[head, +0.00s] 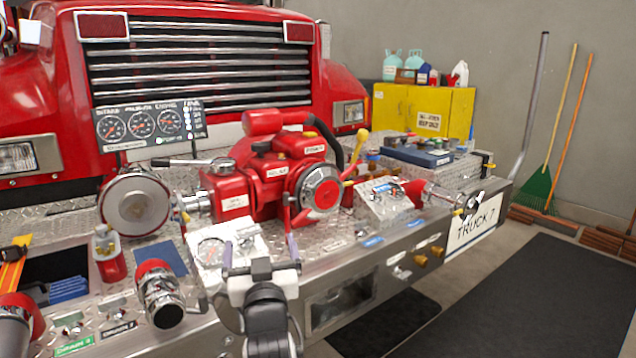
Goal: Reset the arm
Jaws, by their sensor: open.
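My gripper (260,252) is at the bottom centre of the head view, at the front edge of the fire truck's bumper. Its two fingers stand wide apart and point toward the truck. Nothing shows between them. Behind it, the red pump (268,172) sits on the bumper deck. A white panel with a gauge (211,250) is just left of my gripper, partly behind the left finger. I cannot tell whether the fingers touch anything.
A panel of round gauges (141,124) stands at the back left. A silver coupling (160,292) and a red-and-white bottle (108,255) stand left of my gripper. The dark floor mat (530,295) at right is clear.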

